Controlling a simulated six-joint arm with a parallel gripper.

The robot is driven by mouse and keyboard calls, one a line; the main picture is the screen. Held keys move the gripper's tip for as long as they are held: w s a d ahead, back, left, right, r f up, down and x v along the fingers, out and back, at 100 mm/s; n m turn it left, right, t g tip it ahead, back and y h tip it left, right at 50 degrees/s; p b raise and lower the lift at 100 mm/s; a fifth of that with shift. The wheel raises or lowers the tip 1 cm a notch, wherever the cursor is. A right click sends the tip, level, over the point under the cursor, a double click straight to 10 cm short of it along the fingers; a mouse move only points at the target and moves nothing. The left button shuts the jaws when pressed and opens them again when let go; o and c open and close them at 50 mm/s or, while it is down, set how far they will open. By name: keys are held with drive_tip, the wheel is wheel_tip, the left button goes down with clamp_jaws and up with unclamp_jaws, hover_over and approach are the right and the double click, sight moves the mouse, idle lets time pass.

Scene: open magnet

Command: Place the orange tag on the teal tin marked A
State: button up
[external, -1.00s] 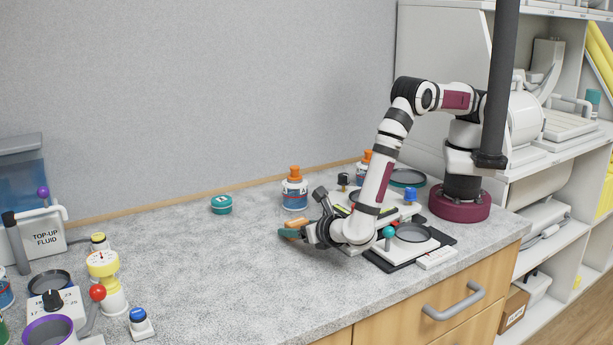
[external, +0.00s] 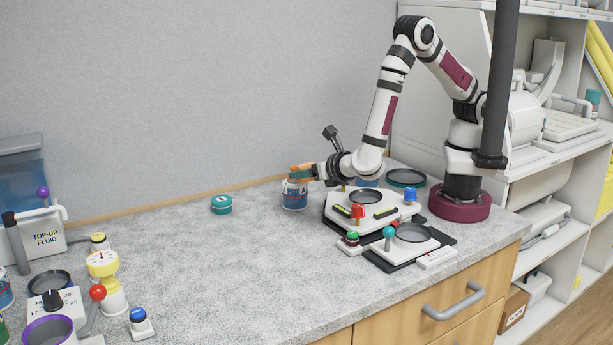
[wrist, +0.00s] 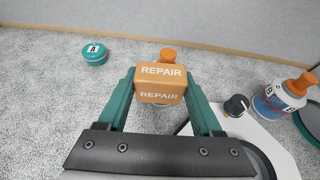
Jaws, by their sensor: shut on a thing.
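The orange tag (wrist: 161,84), marked REPAIR, is held between the teal fingers of my gripper (wrist: 161,90) in the wrist view. In the external view my gripper (external: 302,173) is raised above the counter, in front of or over a bottle. The teal tin marked A (external: 221,205) stands on the counter to the left of my gripper, apart from it. In the wrist view the tin (wrist: 95,53) is at the upper left, its A label facing up and nothing on it.
A white bottle with an orange cap (external: 294,195) is close below my gripper and partly hidden. A white device with knobs (external: 372,205) stands to the right. Bottle B (wrist: 285,98) is at the right of the wrist view. The counter (external: 210,265) around the tin is clear.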

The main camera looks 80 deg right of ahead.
drive_tip(key=r, duration=0.3)
drive_tip(key=d+r, duration=0.1)
drive_tip(key=r, duration=0.5)
drive_tip(key=shift+d+r, duration=0.15)
drive_tip(key=shift+r, duration=0.2)
drive_tip(key=w+d+n+t+y, duration=0.15)
drive_tip(key=w+d, duration=0.25)
drive_tip(key=w, duration=0.5)
drive_tip(key=w+d+n+t+y, duration=0.15)
drive_tip(key=w+d, duration=0.25)
drive_tip(key=w, duration=0.6)
hover_over(220, 200)
drive_tip(key=shift+n+g+y, duration=0.4)
drive_tip(key=f, duration=1.2)
drive_tip(key=shift+s+d, duration=0.1)
drive_tip(key=shift+d, duration=0.15)
drive_tip(key=shift+a+f, duration=0.15)
drive_tip(key=shift+f, duration=0.9)
drive_tip(key=shift+a+f, duration=0.1)
drive_tip(key=shift+f, duration=0.95)
drive_tip(key=shift+f, duration=0.1)
drive_tip(key=o, duration=1.4)
